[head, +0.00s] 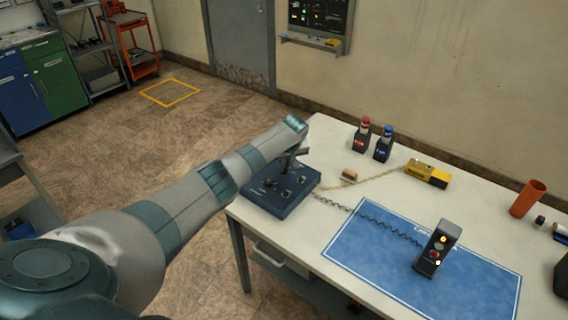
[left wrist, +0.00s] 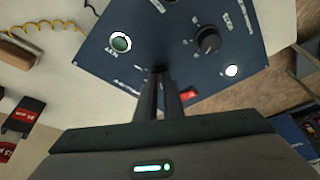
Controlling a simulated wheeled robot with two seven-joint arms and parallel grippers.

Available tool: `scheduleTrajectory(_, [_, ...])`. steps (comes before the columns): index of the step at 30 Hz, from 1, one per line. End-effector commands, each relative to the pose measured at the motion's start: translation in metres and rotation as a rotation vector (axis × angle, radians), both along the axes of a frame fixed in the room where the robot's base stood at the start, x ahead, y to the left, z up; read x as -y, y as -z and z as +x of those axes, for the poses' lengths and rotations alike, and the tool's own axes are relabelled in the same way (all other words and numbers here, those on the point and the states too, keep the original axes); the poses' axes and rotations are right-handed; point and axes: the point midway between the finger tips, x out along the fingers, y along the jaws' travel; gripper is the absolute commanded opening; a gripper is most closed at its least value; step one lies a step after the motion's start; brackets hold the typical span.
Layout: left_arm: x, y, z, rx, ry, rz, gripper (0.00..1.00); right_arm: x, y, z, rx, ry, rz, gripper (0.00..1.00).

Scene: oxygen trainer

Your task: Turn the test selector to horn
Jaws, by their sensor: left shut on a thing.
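A dark blue trainer box (head: 283,200) sits at the left end of the white table. The panel lettering is too blurred to read. My left gripper (left wrist: 158,75) is at the panel beside the knob, its fingers shut on a small dark control that they mostly hide. In the head view this gripper (head: 290,158) is over the box. My right gripper is not in view.
A coiled cord runs from the box to a black handset (head: 437,247) standing on a blue mat (head: 375,250). Behind are red-topped (head: 362,135) and blue-topped (head: 384,144) black units, a yellow box (head: 427,173) and a small brown block (head: 349,175). An orange tube (head: 527,198) stands right.

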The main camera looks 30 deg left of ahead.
Motion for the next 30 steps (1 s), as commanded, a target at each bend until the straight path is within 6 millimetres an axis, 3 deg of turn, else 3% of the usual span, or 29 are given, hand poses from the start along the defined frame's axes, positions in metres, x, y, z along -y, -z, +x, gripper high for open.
scheduleTrajectory(9, [0.0,-0.0016,0.0019,0.003,-0.097,0.0,0.0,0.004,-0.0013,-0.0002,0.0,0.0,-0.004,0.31])
scheduleTrajectory(21, [-0.0007,-0.0021,0.0022,0.004,-0.102,0.002,0.0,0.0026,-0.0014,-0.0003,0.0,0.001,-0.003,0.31])
scheduleTrajectory(22, [-0.0006,-0.0022,0.0022,0.004,-0.102,0.002,0.15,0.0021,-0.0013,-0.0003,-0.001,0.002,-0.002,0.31])
scheduleTrajectory(24, [-0.0005,-0.002,0.0022,0.004,-0.101,0.002,0.26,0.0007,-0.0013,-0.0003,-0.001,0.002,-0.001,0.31])
scheduleTrajectory(30, [0.0,-0.0011,0.0017,0.002,-0.101,0.001,0.26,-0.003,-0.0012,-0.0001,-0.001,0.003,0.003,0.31])
